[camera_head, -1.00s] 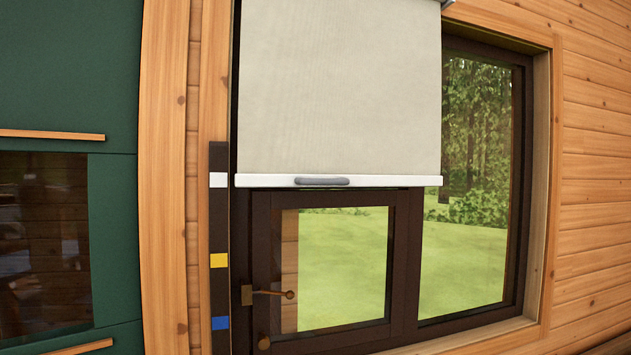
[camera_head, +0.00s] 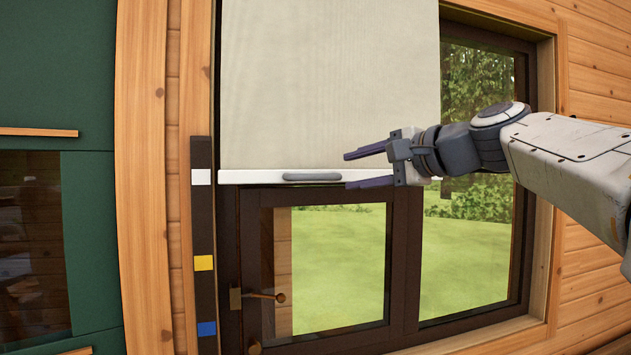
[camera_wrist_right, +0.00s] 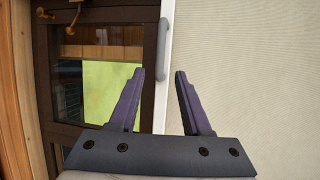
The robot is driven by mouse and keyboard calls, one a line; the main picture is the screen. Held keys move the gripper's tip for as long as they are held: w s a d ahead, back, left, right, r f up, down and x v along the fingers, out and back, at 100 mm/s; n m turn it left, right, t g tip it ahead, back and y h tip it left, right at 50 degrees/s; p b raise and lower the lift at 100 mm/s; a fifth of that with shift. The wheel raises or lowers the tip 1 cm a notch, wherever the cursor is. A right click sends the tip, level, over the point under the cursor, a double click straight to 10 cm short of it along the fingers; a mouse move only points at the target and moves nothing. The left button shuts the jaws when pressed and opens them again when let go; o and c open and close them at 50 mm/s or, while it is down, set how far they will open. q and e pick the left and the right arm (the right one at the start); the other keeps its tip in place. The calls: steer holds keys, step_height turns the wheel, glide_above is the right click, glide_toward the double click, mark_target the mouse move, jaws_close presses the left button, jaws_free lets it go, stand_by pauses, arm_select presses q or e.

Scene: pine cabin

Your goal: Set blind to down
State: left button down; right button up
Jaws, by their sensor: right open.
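The cream roller blind (camera_head: 330,90) hangs over the upper part of the window, with its white bottom bar (camera_head: 250,177) level with the white mark on the dark strip. A grey handle (camera_head: 312,177) sits on the bar, and it also shows in the right wrist view (camera_wrist_right: 164,52). My right gripper (camera_head: 348,170) is open and empty, to the right of the handle in the head view. In the right wrist view its two purple fingers (camera_wrist_right: 159,72) point toward the bar, with the handle beyond the fingertips. My left gripper is not in view.
The dark strip (camera_head: 203,230) beside the window has white, yellow (camera_head: 204,263) and blue (camera_head: 207,328) marks. A window latch (camera_head: 262,295) sticks out below the blind. A green cabinet (camera_head: 60,90) stands at the left.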

mark_target(315, 175)
steer(key=p+x, duration=0.1)
steer(key=x, duration=0.2)
steer(key=p+x, duration=0.1)
steer(key=x, duration=0.2)
steer(key=s+a+p+x, duration=0.1)
steer(key=x, duration=0.1)
steer(key=shift+w+a+r, duration=0.15)
steer(key=shift+w+a, duration=0.2)
steer(key=shift+w, duration=0.35)
steer(key=shift+a, duration=0.45)
steer(key=shift+w+d+f, duration=0.1)
steer(key=shift+f, duration=0.1)
jaws_close()
steer(key=shift+r, duration=0.2)
